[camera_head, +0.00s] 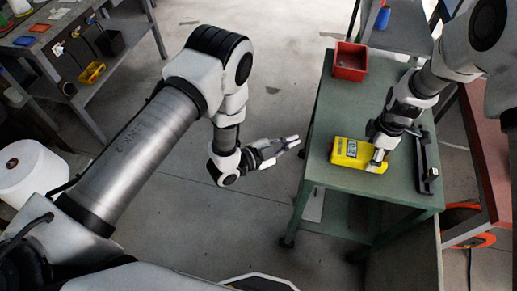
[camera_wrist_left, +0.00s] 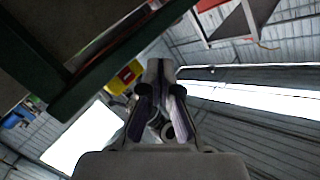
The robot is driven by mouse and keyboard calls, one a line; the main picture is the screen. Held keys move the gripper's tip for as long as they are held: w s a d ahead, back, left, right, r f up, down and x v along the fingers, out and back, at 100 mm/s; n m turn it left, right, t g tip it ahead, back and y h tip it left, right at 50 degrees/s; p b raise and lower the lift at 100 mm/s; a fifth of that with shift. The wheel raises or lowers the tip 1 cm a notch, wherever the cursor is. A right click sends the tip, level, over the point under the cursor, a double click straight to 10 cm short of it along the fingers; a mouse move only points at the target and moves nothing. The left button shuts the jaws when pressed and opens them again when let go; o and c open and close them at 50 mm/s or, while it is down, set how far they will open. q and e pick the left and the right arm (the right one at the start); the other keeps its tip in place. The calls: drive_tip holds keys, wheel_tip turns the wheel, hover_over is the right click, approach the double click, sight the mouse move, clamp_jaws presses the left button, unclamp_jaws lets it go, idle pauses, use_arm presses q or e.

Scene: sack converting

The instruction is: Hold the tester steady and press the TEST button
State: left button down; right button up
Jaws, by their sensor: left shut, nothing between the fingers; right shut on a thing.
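The yellow tester (camera_head: 352,153) lies on the green table (camera_head: 331,116) in the head view, near its left edge. My right gripper (camera_head: 379,158) is over its right end and shut on it. The TEST button cannot be made out at this size. My left gripper (camera_head: 294,142) is shut and empty, in the air left of the table and apart from the tester. In the left wrist view the left fingers (camera_wrist_left: 160,75) are together, and a yellow and red thing (camera_wrist_left: 125,77), perhaps the tester, shows just beyond them to the left.
A red bin (camera_head: 350,62) stands at the table's far left corner. A black elongated device (camera_head: 425,163) lies right of the tester. A white roll (camera_head: 28,170) stands on the floor at left. The floor between my left arm and the table is clear.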

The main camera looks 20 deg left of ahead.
drive_tip(key=shift+a, duration=0.1)
drive_tip(key=shift+r+p, duration=0.8)
use_arm(q)
drive_tip(key=s+a+f+n+g+y, duration=0.2)
drive_tip(key=a+f+n+g, duration=0.2)
drive_tip(key=a+f+n, duration=0.4)
use_arm(e)
drive_tip(key=shift+r+p, duration=0.4)
drive_tip(key=shift+r, duration=0.05)
drive_tip(key=shift+r+p, duration=0.65)
use_arm(q)
drive_tip(key=s+a+n+g+y, duration=0.1)
drive_tip(key=s+a+n+y, duration=0.2)
drive_tip(key=s, duration=0.3)
drive_tip(key=s+a+f+n+g+y, duration=0.1)
drive_tip(key=s+a+n+g+y, duration=0.1)
drive_tip(key=s+a, duration=0.3)
drive_tip(key=shift+s+a+f+n+y, duration=0.25)
drive_tip(key=shift+s+n+y, duration=0.15)
drive_tip(key=shift+s+y, duration=0.55)
